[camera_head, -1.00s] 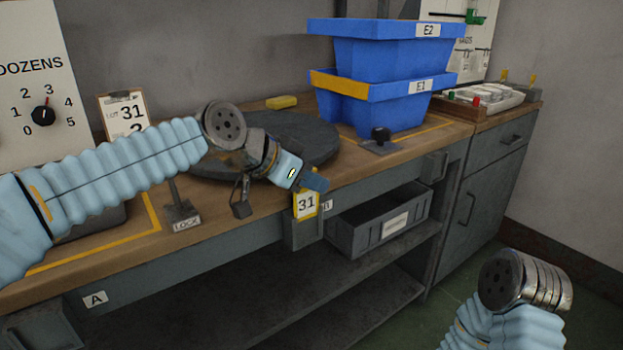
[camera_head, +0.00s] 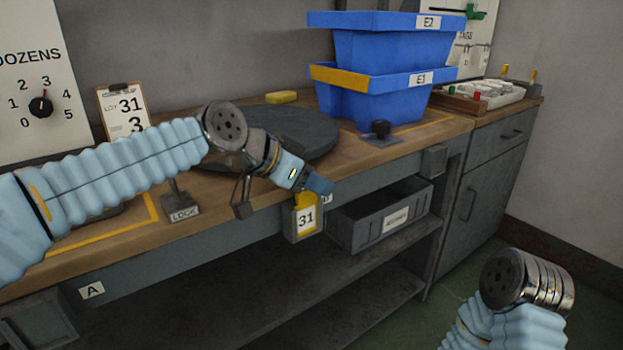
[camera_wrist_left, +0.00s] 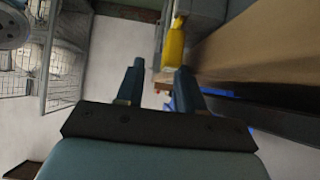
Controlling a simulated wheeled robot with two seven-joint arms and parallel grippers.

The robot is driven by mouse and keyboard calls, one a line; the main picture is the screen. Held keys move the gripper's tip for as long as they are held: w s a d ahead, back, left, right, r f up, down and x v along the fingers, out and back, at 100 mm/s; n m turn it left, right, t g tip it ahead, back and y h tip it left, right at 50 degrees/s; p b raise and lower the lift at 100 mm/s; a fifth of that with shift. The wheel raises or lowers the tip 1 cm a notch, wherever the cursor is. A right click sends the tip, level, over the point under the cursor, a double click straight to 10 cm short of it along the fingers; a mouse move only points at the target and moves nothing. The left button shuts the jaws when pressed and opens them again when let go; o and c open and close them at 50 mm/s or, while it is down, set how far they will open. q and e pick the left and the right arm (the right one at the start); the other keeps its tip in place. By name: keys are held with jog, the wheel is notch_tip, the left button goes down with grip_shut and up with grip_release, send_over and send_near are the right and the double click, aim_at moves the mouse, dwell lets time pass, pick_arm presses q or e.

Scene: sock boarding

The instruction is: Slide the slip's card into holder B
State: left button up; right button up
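The yellow-edged card marked 31 (camera_head: 306,219) sits upright in the grey holder (camera_head: 290,231) on the bench front, beside a partly hidden label that read B earlier. My left gripper (camera_head: 319,186) is just above the card. In the left wrist view, its two fingers (camera_wrist_left: 160,82) are apart, and the yellow card (camera_wrist_left: 173,45) shows just beyond the tips, close to the right-hand finger. The slip (camera_head: 124,110) on a clipboard reads LOT 31 and 3. My right gripper is out of view; only part of that arm shows at lower right.
Blue crates (camera_head: 375,98) are stacked at the back of the bench. A round dark plate (camera_head: 290,130) lies behind my left gripper. A grey bin (camera_head: 375,228) sits on the shelf below. A LOCK post (camera_head: 182,210) and label A (camera_head: 92,290) are to the left.

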pick_arm(q)
jog(key=shift+w+a+f, duration=0.15)
jog(key=shift+w+a, duration=0.1)
jog(key=shift+a, duration=0.15)
jog(key=v, duration=1.3)
jog(key=shift+s+r, duration=0.4)
